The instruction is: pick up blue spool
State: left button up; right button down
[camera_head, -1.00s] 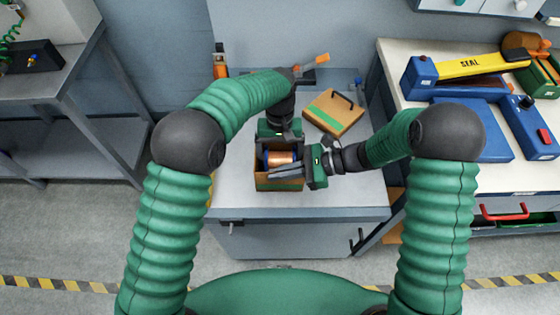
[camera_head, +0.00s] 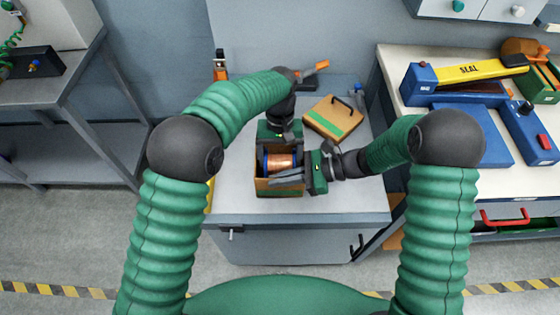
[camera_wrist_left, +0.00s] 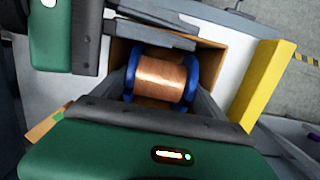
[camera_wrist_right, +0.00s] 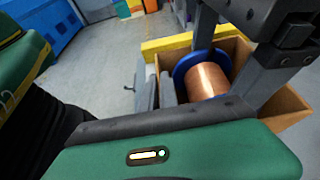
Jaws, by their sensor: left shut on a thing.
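The blue spool (camera_head: 280,161), wound with copper wire, is in an open brown box (camera_head: 279,193) on the grey table. The left wrist view shows its blue end flanges and copper middle (camera_wrist_left: 162,78); it also shows in the right wrist view (camera_wrist_right: 207,80). My left gripper (camera_head: 279,148) reaches down from the far side and is shut on the spool, a finger at each blue flange. My right gripper (camera_head: 284,178) comes from the right, its fingers close together over the box's near part, beside the spool. Whether its fingers touch each other is unclear.
A tan case (camera_head: 333,118) with a green stripe and black handle lies behind my right gripper. A yellow strip (camera_wrist_left: 264,83) runs along the box's side. Blue equipment with a yellow SEAL arm (camera_head: 470,73) stands on the right bench.

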aim_at(280, 159)
jog(key=shift+f, duration=0.15)
jog(key=c, duration=1.5)
grip_release()
jog(key=shift+c, duration=0.2)
pick_arm(q)
notch_tip(280, 159, up, 16)
jog(key=shift+r, duration=0.15)
